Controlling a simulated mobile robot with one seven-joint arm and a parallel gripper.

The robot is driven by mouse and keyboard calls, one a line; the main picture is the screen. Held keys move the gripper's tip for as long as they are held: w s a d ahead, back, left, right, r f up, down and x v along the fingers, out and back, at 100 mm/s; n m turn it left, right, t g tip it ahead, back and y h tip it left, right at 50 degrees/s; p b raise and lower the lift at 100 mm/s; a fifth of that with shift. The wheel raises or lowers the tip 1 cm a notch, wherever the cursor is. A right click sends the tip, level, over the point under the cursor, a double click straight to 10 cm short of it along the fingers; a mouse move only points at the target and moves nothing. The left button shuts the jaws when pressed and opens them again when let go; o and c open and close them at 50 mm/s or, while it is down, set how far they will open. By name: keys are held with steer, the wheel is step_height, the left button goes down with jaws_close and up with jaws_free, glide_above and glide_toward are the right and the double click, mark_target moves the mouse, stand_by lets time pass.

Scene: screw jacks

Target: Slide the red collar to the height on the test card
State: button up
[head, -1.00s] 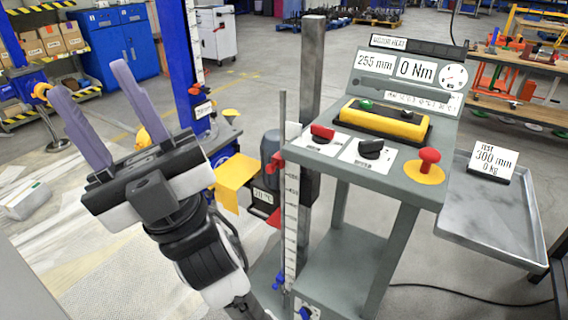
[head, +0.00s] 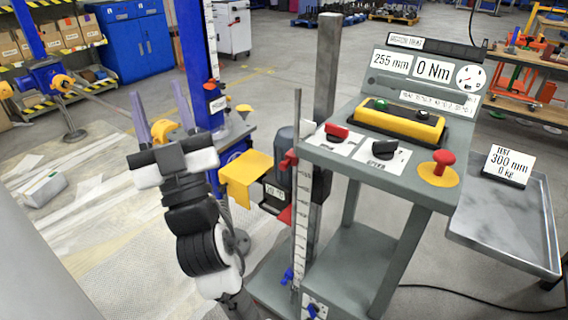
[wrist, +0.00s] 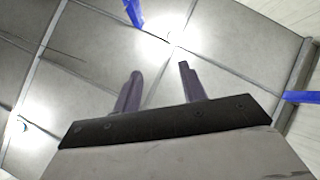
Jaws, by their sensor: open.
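The test card (head: 507,165) at the right in the head view reads TEST, 300 mm, 0 kg. A small red collar (head: 289,159) sits high on the thin upright rod beside the white scale (head: 301,220), left of the console. A blue collar (head: 288,276) sits low on the same rod. The scale's numbers are too small to read. My gripper (head: 157,88) is open and empty, fingers up, left of the rod and apart from it. Its two purple fingers also show in the wrist view (wrist: 160,70), with nothing between them.
The grey console (head: 390,180) carries a 255 mm display (head: 391,62), a 0 Nm display (head: 432,69), a red knob (head: 337,132), a black knob (head: 384,149) and a red mushroom button (head: 443,161). A yellow plate (head: 246,176) juts out between my gripper and the rod.

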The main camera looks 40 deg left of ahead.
steer(key=w+a+f+m+t+h, duration=0.45)
steer(key=w+f+m+h, duration=0.3)
steer(key=f+h, duration=0.25)
steer(key=m+t+h+p, duration=0.1)
steer(key=m+h+p, duration=0.1)
steer(key=m+h, duration=0.95)
glide_toward(282, 167)
steer(key=w+n+h+p, duration=0.1)
steer(key=w, duration=0.2)
steer(key=w+a+n+h+p, duration=0.1)
steer(key=w, duration=0.3)
steer(key=w+a+h+p, duration=0.1)
steer(key=w, duration=0.2)
steer(key=shift+w+a+n, duration=0.15)
steer(key=shift+w+n, duration=0.1)
steer(key=shift+n, duration=0.15)
jaws_close()
